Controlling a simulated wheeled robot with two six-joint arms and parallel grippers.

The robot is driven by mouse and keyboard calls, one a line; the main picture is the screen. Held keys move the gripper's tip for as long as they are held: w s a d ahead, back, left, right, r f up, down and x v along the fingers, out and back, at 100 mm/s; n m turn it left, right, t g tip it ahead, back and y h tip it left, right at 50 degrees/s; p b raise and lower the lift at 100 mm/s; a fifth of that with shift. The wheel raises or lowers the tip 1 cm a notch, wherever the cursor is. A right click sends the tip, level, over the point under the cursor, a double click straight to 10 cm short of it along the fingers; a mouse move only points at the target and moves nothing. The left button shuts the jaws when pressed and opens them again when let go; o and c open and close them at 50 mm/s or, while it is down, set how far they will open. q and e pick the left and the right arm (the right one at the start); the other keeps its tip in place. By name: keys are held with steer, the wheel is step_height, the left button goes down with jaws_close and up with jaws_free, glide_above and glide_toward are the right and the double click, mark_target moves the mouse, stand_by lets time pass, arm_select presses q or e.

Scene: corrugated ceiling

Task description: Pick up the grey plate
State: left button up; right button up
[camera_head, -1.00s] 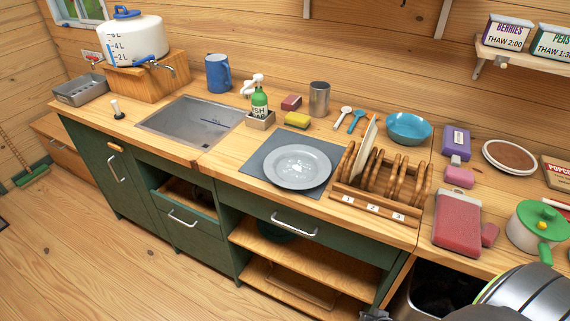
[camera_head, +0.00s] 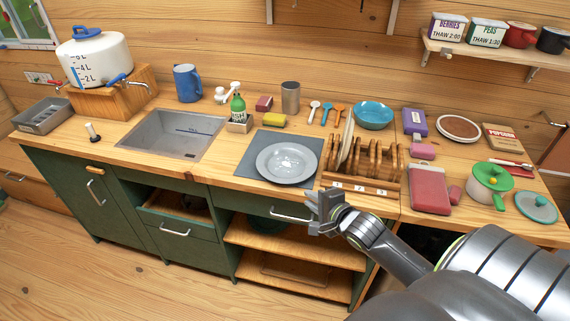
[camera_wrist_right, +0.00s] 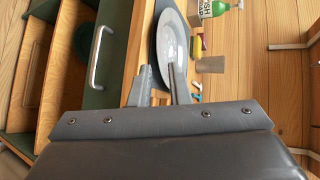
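The grey plate (camera_head: 287,160) lies flat on a dark grey mat (camera_head: 247,172) on the wooden counter, between the sink and the dish rack. My right gripper (camera_head: 318,212) is in front of the counter's front edge, below and to the right of the plate, and apart from it. In the right wrist view, the gripper (camera_wrist_right: 160,78) has its two fingers spread with nothing held between them. The plate (camera_wrist_right: 173,40) shows just beyond the fingertips, seen at a low angle. My left gripper is not in view.
A wooden dish rack (camera_head: 362,188) holding upright plates stands close to the plate's right. The sink (camera_head: 180,130) is to the left. A yellow sponge (camera_head: 275,120) and green soap bottle (camera_head: 238,107) sit behind. A drawer handle (camera_head: 290,216) juts from the front.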

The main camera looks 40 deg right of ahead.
steer(key=p, duration=0.1)
glide_toward(279, 181)
steer(key=x, duration=0.3)
steer(key=shift+x, duration=2.15)
steer(key=shift+s, duration=0.1)
jaws_close()
